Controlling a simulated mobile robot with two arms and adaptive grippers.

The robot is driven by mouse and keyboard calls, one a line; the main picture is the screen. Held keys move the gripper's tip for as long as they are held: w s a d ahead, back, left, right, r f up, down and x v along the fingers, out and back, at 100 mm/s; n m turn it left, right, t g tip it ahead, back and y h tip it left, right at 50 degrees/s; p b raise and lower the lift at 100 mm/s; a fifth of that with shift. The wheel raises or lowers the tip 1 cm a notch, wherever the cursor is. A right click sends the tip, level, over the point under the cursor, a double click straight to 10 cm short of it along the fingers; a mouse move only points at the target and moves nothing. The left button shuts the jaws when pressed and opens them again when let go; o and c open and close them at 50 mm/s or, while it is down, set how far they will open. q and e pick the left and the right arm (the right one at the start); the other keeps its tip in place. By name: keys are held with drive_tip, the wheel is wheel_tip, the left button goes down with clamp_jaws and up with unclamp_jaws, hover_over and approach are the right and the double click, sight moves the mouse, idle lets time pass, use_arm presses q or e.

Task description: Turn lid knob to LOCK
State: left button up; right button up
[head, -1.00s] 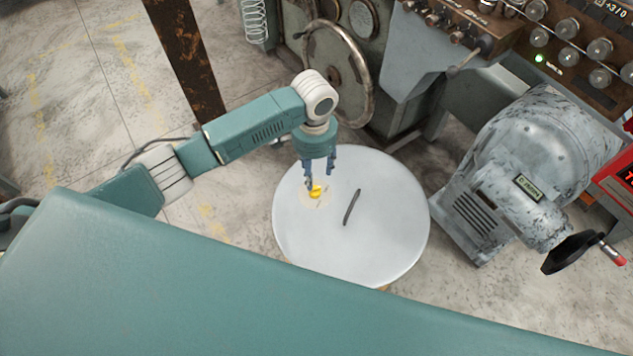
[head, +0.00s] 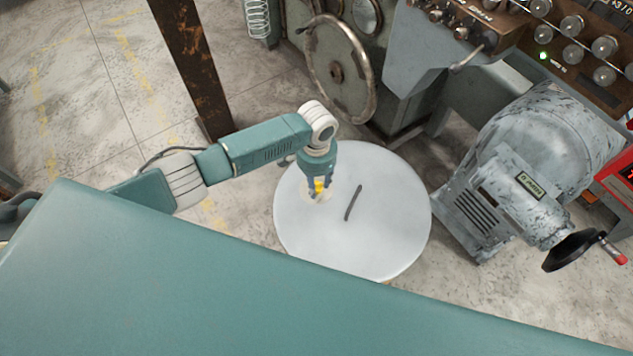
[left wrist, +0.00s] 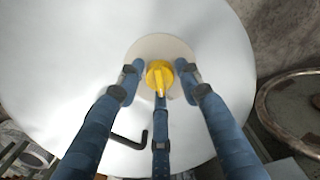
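The round grey-white lid (head: 385,250) has a yellow knob (head: 318,186) near its upper left part and a dark bent handle (head: 353,203) to the right of it. My left gripper (head: 318,190) points down over the knob. In the left wrist view the yellow knob (left wrist: 159,75) sits on a pale disc (left wrist: 158,48) between the spread fingers of my left gripper (left wrist: 157,84). The fingers stand around the knob with gaps at the sides; the lower finger tip is close to it or touching, I cannot tell which. Lettering around the knob is not readable. My right gripper is not in view.
A machine with a handwheel (head: 341,68) stands behind the lid. A worn grey motor unit (head: 535,150) with a black crank (head: 572,250) stands at right. A rusty post (head: 189,60) rises behind my left arm. Floor at left is open.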

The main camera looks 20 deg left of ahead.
use_arm(q)
drive_tip(key=c, duration=0.6)
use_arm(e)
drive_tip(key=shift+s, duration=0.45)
use_arm(q)
drive_tip(key=shift+m, duration=0.3)
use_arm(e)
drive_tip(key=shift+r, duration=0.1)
use_arm(q)
drive_tip(key=m+p, duration=0.1)
drive_tip(key=m, duration=0.1)
drive_tip(key=shift+r+m, duration=0.1)
drive_tip(key=shift+m, duration=0.2)
drive_tip(key=m, duration=0.4)
drive_tip(key=shift+m+p, duration=0.3)
drive_tip(key=m, duration=1)
drive_tip(key=shift+b, duration=0.3)
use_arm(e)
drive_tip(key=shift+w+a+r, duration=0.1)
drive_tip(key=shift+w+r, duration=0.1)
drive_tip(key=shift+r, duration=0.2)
